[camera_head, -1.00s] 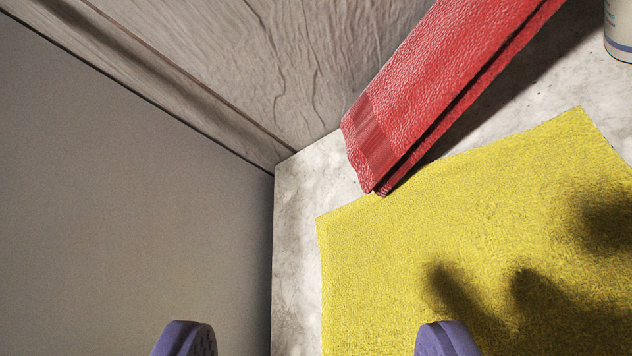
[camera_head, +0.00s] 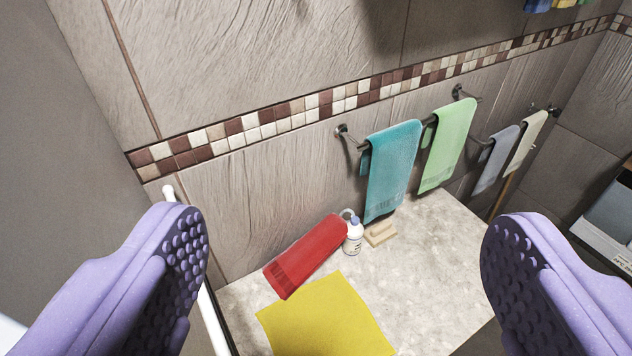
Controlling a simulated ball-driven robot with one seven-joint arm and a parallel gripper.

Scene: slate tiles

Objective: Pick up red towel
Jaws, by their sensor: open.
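The red towel (camera_head: 308,255) lies folded on a pale stone surface (camera_head: 420,262), close against the tiled wall. Its near end is by the corner of a flat yellow cloth (camera_head: 325,318). My gripper (camera_head: 340,262) is open, with one purple studded finger at the left and one at the right of the view. The towel shows between the fingers but lies well beyond them, and nothing is held.
A white bottle (camera_head: 353,236) and a tan sponge or soap block (camera_head: 380,233) stand by the towel's far end. Teal (camera_head: 392,168), green (camera_head: 447,143), grey (camera_head: 495,160) and cream (camera_head: 525,142) towels hang on wall bars. A white rail (camera_head: 212,315) rises at left. The stone's right part is clear.

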